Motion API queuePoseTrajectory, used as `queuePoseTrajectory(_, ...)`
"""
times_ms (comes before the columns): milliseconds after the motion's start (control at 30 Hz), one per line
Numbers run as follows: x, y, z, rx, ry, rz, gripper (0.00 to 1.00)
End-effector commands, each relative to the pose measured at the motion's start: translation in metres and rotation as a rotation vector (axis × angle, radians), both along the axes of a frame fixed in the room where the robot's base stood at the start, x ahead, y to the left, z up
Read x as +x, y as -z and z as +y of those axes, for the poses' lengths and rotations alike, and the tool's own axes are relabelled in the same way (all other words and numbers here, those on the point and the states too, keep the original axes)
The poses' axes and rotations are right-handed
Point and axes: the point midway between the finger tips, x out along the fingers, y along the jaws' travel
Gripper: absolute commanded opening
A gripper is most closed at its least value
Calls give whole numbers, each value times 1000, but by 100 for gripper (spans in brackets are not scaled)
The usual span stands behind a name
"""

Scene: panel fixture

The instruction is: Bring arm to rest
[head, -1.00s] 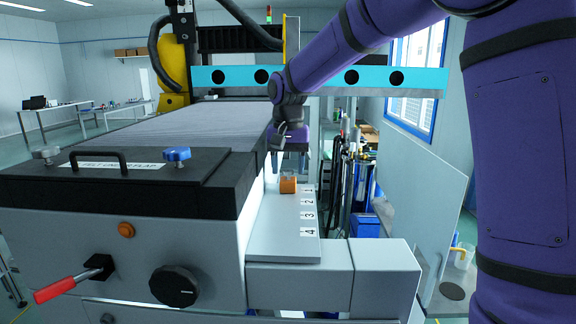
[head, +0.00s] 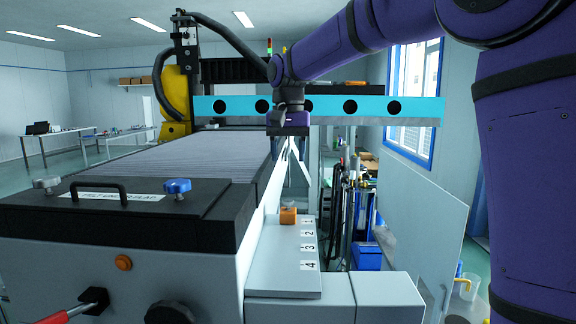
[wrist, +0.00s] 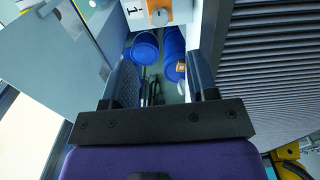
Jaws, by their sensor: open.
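My gripper (head: 290,150) hangs pointing down from the purple arm (head: 330,45) in the head view, above and behind the small grey shelf. In the wrist view its two dark fingers (wrist: 163,85) stand well apart, with nothing held between them. An orange block (head: 288,215) with a grey knob on top sits on the shelf (head: 280,275) near the label 1. In the wrist view the orange block (wrist: 180,12) is at the top edge, beyond the fingertips and apart from them.
The grey machine (head: 120,270) with a black top, blue knob (head: 177,186) and red lever (head: 62,315) fills the left. A cyan beam (head: 400,108) crosses behind my gripper. Blue containers (head: 367,256) stand beyond the shelf. A pale panel (head: 425,225) stands at right.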

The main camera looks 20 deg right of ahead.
Motion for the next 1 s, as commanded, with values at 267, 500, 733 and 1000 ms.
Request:
queuePoseTrajectory(267,0,-2,0,0,0,0,53)
queuePoseTrajectory(500,-2,-2,0,0,-2,-3,53)
queuePoseTrajectory(733,-38,-12,-9,-9,-38,-52,53)
queuePoseTrajectory(1000,-109,-17,-26,-25,-114,-147,53)
